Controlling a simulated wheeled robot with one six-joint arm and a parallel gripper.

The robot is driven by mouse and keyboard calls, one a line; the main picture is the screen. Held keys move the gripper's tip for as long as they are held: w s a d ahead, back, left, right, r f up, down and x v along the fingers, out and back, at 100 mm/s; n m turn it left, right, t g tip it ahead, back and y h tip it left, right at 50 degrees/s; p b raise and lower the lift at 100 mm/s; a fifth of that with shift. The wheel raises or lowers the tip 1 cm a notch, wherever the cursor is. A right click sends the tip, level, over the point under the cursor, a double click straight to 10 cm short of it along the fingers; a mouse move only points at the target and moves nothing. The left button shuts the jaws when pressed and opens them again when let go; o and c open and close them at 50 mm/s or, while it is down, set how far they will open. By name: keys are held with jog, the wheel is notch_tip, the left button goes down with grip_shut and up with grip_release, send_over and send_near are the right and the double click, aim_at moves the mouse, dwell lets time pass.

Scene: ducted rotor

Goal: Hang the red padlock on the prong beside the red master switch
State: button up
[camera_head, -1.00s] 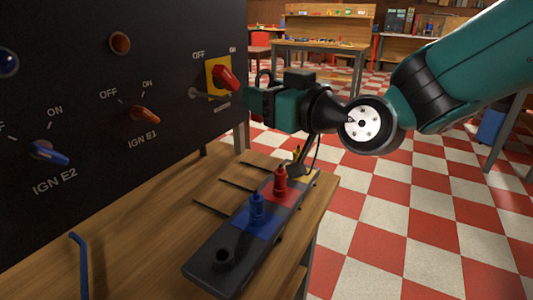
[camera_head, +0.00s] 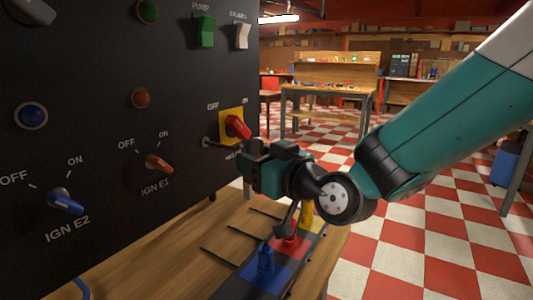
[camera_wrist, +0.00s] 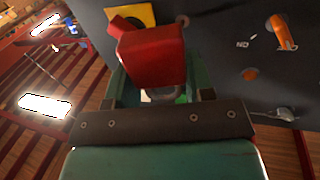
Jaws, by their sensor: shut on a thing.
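The red padlock (camera_wrist: 150,55) is between my gripper's teal fingers (camera_wrist: 153,82) in the wrist view. Part of its grey shackle shows near my palm. In the head view my gripper (camera_head: 247,160) hides the padlock. It is just below the red master switch (camera_head: 237,127), which sits on a yellow plate (camera_head: 226,118). The grey prong (camera_head: 208,142) sticks out of the black panel, left of and below the switch. In the wrist view the yellow plate (camera_wrist: 146,13) shows behind the padlock. A rounded end, perhaps the prong's, shows right of the padlock's top.
The black panel (camera_head: 100,110) carries other switches, including the orange IGN E1 knob (camera_head: 158,164) and blue IGN E2 knob (camera_head: 65,200). Below my gripper, a wooden bench (camera_head: 165,250) bears a rack with blue, red and yellow items. Open checkered floor lies right.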

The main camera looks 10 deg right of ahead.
jog(key=w+a+f+p, duration=0.1)
jog(key=w+a+p, duration=0.3)
jog(key=a, duration=0.1)
jog(key=shift+a+f+p, duration=0.15)
jog(key=shift+f+p, duration=0.1)
jog(key=shift+p, duration=0.15)
dwell(0.5)
jog(key=shift+w, duration=0.1)
dwell(0.4)
jog(key=o, duration=1.1)
